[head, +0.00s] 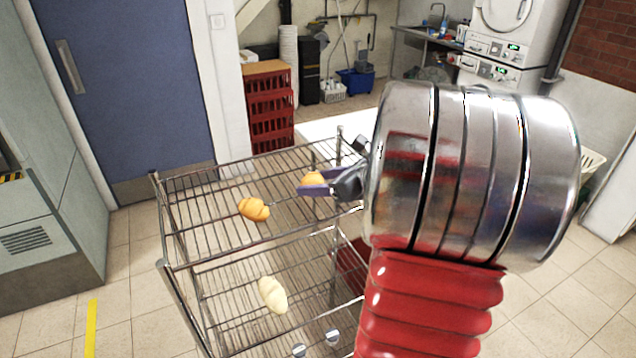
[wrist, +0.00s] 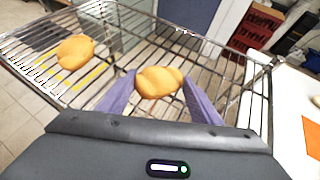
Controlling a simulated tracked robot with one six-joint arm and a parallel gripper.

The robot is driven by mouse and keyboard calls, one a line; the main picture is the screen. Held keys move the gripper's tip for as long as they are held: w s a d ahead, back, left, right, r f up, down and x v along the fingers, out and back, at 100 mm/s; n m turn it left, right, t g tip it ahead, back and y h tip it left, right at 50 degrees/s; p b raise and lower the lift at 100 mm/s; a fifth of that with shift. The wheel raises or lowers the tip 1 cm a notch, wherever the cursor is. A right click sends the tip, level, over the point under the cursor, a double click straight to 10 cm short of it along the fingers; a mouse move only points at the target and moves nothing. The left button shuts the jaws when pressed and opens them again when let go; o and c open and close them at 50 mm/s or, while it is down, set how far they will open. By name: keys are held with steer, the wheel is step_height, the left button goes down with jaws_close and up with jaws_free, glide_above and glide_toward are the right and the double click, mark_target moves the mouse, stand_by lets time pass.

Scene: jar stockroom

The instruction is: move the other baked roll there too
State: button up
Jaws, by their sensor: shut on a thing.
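My gripper (head: 316,190) is over the right part of the wire rack's top shelf (head: 200,188). Its purple fingers are shut on a golden baked roll (wrist: 158,82), which also shows between the fingers in the head view (head: 312,179). I cannot tell whether this roll touches the shelf. Another golden baked roll (head: 254,209) lies on the top shelf, left of my gripper; it also shows at the left in the wrist view (wrist: 75,52). A pale roll (head: 272,295) lies on the shelf below.
A white surface (head: 338,124) lies just behind the rack's right side. Red crates (head: 270,105) stand beyond the rack, near a blue door (head: 125,80). Tiled floor (head: 125,255) is open to the rack's left.

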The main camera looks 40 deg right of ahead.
steer(key=shift+f, duration=0.1)
steer(key=o, duration=1.1)
steer(key=shift+s+d+r, duration=0.1)
steer(key=shift+s+r, duration=0.3)
steer(key=shift+s, duration=0.05)
steer(key=v, duration=1.1)
steer(key=shift+f, duration=0.1)
